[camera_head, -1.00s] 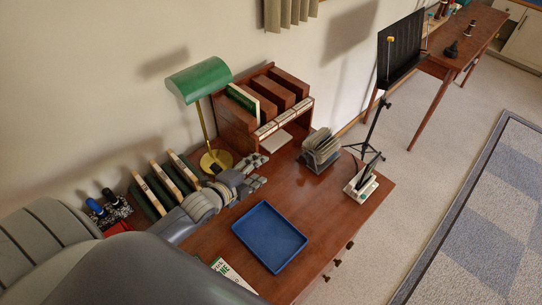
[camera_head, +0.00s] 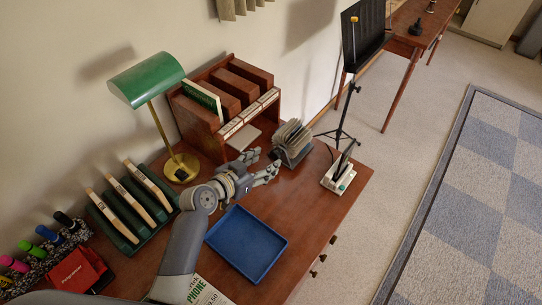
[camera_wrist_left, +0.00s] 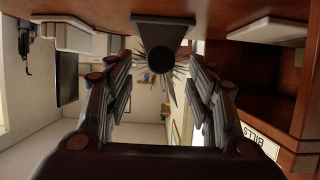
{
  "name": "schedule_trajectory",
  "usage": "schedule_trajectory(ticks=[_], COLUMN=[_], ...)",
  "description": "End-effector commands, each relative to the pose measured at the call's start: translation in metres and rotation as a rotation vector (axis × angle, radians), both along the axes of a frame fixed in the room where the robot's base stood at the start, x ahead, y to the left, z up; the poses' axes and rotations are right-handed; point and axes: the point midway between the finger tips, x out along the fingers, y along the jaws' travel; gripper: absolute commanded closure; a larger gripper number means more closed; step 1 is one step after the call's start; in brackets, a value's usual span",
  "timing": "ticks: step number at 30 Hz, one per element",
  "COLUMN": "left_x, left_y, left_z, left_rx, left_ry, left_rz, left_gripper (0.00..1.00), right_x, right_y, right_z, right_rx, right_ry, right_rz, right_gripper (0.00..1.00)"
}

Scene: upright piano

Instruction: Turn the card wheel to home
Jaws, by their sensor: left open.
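The card wheel (camera_head: 292,140) is a grey rotary file with fanned cards on a base, standing on the desk (camera_head: 318,190) right of the wooden sorter. In the left wrist view the card wheel (camera_wrist_left: 162,33) appears upside down, with a round dark knob (camera_wrist_left: 160,60) facing me and cards radiating around it. My left gripper (camera_head: 266,163) is open and empty, just left of the wheel and pointing at it. In the wrist view its fingers (camera_wrist_left: 160,88) stand on either side of the knob's line, apparently short of it. My right gripper is not seen.
A green lamp (camera_head: 147,80) and the wooden sorter (camera_head: 203,120) stand behind my left arm. A blue tray (camera_head: 246,244) lies in front of it. A small white-based device with a black lever (camera_head: 341,178) stands right of the wheel. A music stand (camera_head: 358,65) is beyond the desk.

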Motion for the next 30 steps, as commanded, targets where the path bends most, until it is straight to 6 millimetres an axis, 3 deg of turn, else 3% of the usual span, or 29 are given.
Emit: schedule_trajectory(ticks=[9,23,24,30], left_x=[0.031,0.038,0.038,0.038], left_y=[-0.019,-0.024,-0.024,-0.024], left_z=[-0.015,-0.020,-0.020,-0.020], left_rx=[0.000,0.003,0.003,0.003], left_ry=[0.000,-0.001,-0.001,-0.001], left_rz=[0.002,0.002,0.002,0.001], left_gripper=[0.49,0.49,0.52,0.94], right_x=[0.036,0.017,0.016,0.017], right_y=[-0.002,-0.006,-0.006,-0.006], right_z=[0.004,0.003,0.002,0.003], right_rx=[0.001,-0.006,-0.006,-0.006], right_ry=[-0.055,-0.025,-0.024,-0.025], right_rz=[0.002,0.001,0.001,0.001], right_gripper=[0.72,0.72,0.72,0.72])
